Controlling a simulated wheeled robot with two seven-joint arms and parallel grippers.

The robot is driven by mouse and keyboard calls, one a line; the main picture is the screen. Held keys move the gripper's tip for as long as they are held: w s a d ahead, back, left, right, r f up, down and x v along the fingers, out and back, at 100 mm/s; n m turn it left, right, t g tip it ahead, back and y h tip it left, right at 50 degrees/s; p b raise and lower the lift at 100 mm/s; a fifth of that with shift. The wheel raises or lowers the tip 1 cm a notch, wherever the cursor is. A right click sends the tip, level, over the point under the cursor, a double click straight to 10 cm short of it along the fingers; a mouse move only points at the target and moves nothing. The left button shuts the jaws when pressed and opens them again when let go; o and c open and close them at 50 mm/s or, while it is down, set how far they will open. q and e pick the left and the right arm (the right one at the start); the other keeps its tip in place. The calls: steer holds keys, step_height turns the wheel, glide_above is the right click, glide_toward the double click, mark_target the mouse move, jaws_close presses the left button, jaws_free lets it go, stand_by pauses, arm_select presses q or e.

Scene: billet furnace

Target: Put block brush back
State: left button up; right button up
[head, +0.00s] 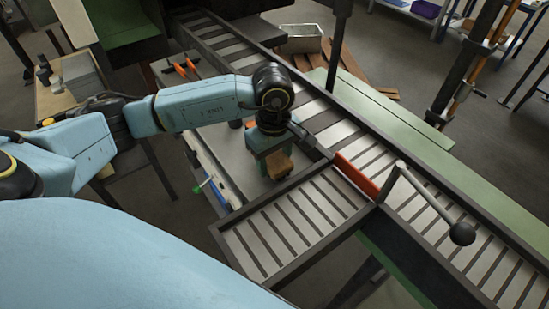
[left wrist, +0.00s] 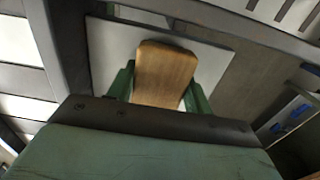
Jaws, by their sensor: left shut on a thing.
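The block brush shows as a brown wooden block (head: 279,165) at the tip of my left gripper (head: 272,157). In the left wrist view the wooden block (left wrist: 164,75) sits between the two green fingers (left wrist: 160,88), which are shut on it. The gripper points down over a grey surface (head: 235,160) beside the roller conveyor. A pale square plate (left wrist: 107,50) lies below the brush in the left wrist view. I cannot tell whether the brush touches it. The brush's bristles are hidden. My right gripper is not in view.
A short roller table (head: 290,222) stands close in front of the gripper. The long roller conveyor (head: 335,130) runs diagonally behind it. An orange-red bar (head: 356,175) and a lever with a black ball knob (head: 462,233) stand at their junction. Orange-handled tools (head: 181,69) lie farther back.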

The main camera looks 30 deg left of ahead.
mark_target(274, 156)
arm_select(q)
steer(key=shift+f, duration=0.15)
steer(key=shift+f, duration=0.1)
steer(key=o, duration=1)
step_height(274, 156, up, 12)
steer(key=b, duration=0.1)
steer(key=shift+a, duration=0.15)
steer(key=shift+w+r, duration=0.1)
steer(key=shift+r, duration=0.1)
